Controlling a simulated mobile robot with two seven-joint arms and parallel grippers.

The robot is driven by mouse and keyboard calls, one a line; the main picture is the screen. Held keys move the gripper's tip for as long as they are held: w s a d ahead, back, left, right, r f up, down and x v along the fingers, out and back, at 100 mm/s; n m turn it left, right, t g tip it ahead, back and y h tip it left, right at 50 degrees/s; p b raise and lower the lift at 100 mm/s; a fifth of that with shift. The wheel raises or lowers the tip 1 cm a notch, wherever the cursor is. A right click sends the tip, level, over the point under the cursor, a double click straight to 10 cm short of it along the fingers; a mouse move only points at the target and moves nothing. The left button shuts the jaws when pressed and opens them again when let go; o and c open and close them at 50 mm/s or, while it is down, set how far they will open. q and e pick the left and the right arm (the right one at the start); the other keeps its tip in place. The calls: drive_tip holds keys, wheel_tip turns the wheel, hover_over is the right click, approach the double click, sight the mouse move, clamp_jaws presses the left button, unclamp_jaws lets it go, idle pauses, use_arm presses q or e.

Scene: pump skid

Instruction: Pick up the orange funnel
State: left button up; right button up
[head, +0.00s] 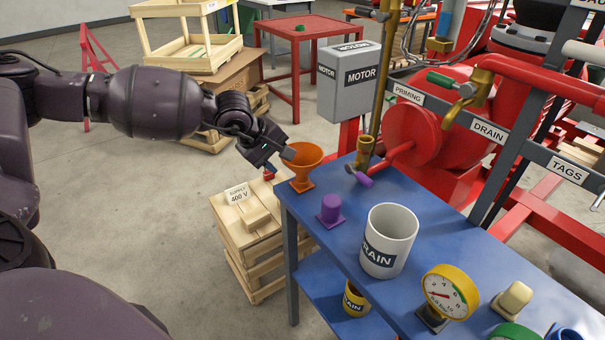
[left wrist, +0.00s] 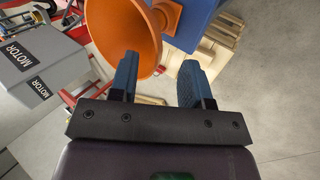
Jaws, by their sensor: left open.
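The orange funnel (head: 303,158) stands upright on its square foot at the far left corner of the blue table (head: 345,240), wide mouth up. My left gripper (head: 284,160) is at the funnel's left side, close to its rim. In the left wrist view the funnel (left wrist: 128,35) lies ahead of the left gripper (left wrist: 158,78), whose two blue fingers are apart with nothing clearly between them. The left finger overlaps the funnel's rim in that view; I cannot tell whether they touch. My right gripper is not in view.
A purple plug (head: 330,210), a white DRAIN cup (head: 388,240) and a yellow gauge (head: 450,291) stand on the table. A brass pipe (head: 378,90) rises behind the funnel. The grey MOTOR box (head: 348,80) is beyond. Wooden crates (head: 250,235) stand below left.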

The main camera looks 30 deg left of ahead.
sight(284, 161)
use_arm(q)
drive_tip(key=x, duration=0.4)
drive_tip(key=shift+w+f+b, duration=0.15)
drive_tip(key=shift+w+b, duration=0.2)
drive_tip(key=shift+w, duration=0.05)
clamp_jaws()
